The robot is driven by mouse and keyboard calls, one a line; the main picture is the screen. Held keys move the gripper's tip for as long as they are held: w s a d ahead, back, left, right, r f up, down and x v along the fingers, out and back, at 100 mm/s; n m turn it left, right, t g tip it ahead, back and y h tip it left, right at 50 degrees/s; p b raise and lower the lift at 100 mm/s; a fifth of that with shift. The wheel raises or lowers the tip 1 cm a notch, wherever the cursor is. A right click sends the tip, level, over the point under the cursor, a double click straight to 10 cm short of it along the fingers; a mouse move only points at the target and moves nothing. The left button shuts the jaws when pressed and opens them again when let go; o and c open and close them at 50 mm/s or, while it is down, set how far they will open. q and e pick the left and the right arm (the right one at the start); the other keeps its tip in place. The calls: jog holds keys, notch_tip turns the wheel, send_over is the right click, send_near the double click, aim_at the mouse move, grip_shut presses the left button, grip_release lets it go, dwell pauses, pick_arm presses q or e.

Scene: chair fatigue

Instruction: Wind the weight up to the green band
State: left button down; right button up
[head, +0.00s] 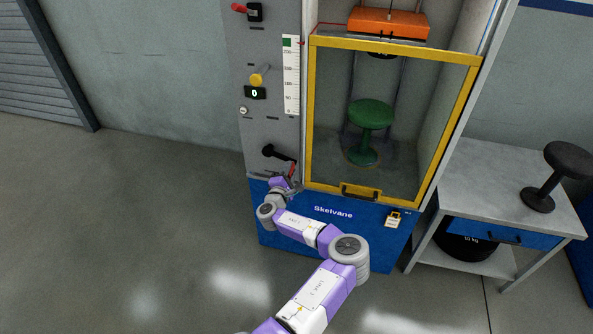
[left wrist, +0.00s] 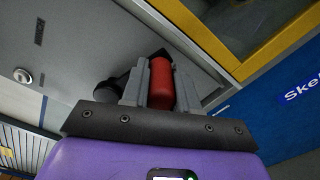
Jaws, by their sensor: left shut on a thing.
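The crank (head: 268,151) sits low on the grey panel, with a black hub and arm and a red handle (head: 293,168). My left gripper (head: 290,184) is shut on this red handle. In the left wrist view the red handle (left wrist: 161,84) is between the two grey fingers (left wrist: 150,88). The orange weight (head: 388,23) hangs high in the cabinet, above the yellow-framed guard. The white scale (head: 291,85) has a green band (head: 287,42) at its top. A small red mark shows beside the scale near the band. My right gripper is not in view.
A green stool (head: 370,115) stands inside the cabinet behind the yellow guard frame (head: 310,120), which looks closed. The panel carries a counter (head: 255,92) reading 0, a yellow knob and a red lever. A side table (head: 480,170) holds a black stool. Floor at left is clear.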

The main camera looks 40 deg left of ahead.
pick_arm(q)
jog(key=shift+f, duration=0.3)
jog(key=c, duration=1)
grip_release()
jog(key=shift+o, duration=0.7)
jog(key=shift+r, duration=0.15)
jog(key=shift+s, duration=0.1)
jog(key=p+v, duration=0.2)
jog(key=v, duration=0.5)
jog(key=shift+s, duration=0.2)
jog(key=shift+d, duration=0.1)
